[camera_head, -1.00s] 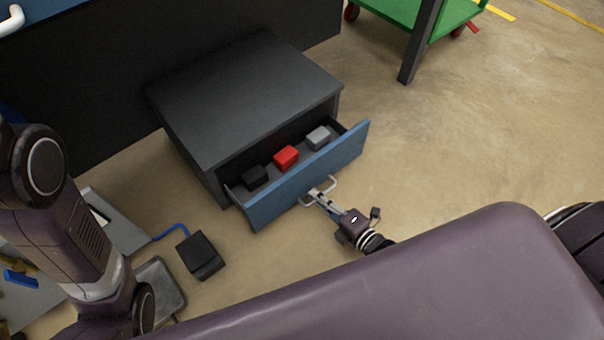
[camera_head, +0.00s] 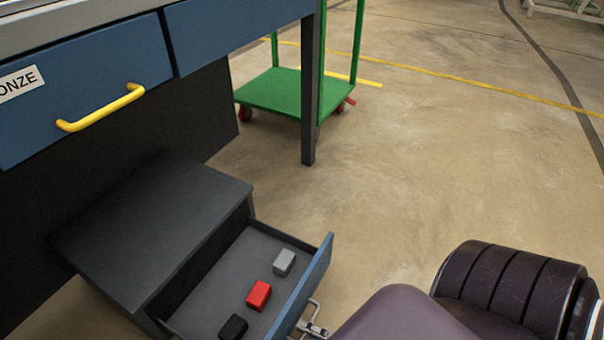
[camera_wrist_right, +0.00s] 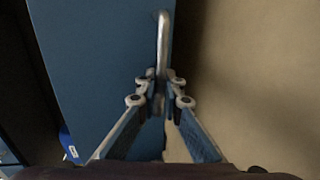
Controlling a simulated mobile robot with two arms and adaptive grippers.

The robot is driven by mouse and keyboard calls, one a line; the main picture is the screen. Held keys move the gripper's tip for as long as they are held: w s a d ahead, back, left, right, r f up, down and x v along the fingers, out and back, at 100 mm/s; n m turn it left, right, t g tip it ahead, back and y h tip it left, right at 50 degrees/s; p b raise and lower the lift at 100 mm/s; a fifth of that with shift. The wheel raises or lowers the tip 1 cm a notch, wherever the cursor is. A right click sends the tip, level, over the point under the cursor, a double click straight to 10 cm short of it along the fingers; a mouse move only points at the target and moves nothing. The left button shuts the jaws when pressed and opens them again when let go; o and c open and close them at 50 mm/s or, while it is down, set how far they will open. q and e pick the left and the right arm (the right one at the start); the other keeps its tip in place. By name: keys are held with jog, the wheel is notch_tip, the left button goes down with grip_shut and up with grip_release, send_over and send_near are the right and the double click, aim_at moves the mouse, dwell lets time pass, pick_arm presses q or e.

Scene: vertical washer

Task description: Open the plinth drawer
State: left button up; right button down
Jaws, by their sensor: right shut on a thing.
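The plinth drawer has a blue front (camera_head: 308,282) and stands pulled well out of a low dark grey plinth cabinet (camera_head: 160,225). Inside it lie a grey block (camera_head: 284,262), a red block (camera_head: 259,295) and a black block (camera_head: 233,327). My right gripper (camera_head: 314,330) is shut on the silver bar handle of the drawer, partly cut off by the bottom edge and my arm. In the right wrist view the fingers (camera_wrist_right: 160,95) close around the handle (camera_wrist_right: 162,45), against the blue front (camera_wrist_right: 95,70). My left gripper does not show.
A blue workbench drawer with a yellow handle (camera_head: 100,108) hangs above the plinth. A dark table leg (camera_head: 313,95) and a green cart (camera_head: 285,92) stand behind. The concrete floor right of the drawer is clear.

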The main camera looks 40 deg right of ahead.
jog(key=c, duration=2.4)
grip_release()
jog(key=v, duration=1.2)
